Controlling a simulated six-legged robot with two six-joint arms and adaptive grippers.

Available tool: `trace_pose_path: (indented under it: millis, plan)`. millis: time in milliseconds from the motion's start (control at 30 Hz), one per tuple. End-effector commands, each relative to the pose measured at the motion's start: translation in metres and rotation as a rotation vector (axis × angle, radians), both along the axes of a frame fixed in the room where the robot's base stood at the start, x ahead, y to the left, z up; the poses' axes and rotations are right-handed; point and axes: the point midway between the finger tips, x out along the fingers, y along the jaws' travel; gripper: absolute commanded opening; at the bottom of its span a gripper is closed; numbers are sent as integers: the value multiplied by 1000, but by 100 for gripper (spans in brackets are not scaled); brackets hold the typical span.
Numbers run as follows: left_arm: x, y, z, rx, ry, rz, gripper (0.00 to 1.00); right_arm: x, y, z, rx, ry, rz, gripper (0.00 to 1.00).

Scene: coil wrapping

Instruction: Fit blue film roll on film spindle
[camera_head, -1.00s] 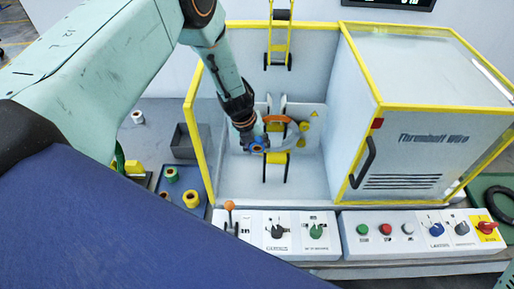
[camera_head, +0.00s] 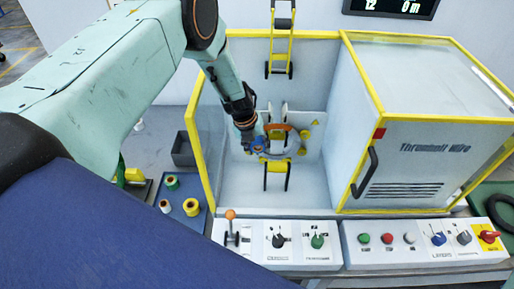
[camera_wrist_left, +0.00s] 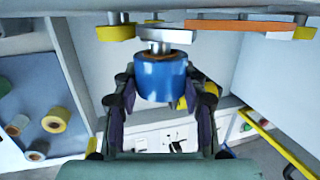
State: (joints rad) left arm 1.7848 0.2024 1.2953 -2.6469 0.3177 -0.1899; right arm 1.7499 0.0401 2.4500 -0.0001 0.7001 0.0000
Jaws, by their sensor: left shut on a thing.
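My left gripper (camera_head: 252,142) is inside the yellow-edged machine bay, at the left of the wrapping ring. It is shut on the blue film roll (camera_wrist_left: 162,76), which sits between both fingers in the left wrist view. In the head view the blue roll (camera_head: 258,143) is small and partly hidden by the gripper. The metal film spindle (camera_wrist_left: 162,42) shows in the left wrist view right at the roll's upper end, in line with it. I cannot tell how deep the spindle sits in the roll. My right gripper is not in view.
The wrapping ring (camera_head: 296,149) with its orange section is close beside the roll. A blue tray (camera_head: 180,222) holds green (camera_head: 172,182), white (camera_head: 164,206) and yellow (camera_head: 191,207) rolls. The control panel (camera_head: 262,253) runs along the front. The bay floor (camera_head: 235,195) is clear.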

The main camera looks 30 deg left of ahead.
Motion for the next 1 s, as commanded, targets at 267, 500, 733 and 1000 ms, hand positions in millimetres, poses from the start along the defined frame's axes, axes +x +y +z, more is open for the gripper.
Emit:
trace_pose_path:
  millis: [267, 500, 733, 1000]
  plan:
    - [2, 1, 0, 0, 1, 1, 12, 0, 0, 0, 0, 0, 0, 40]
    - [2, 2, 0, 0, 1, 1, 44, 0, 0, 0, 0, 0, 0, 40]
    - [2, 1, 0, 1, 0, 0, 64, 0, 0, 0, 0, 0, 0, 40]
    - [2, 1, 0, 1, 0, 0, 69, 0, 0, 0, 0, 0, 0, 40]
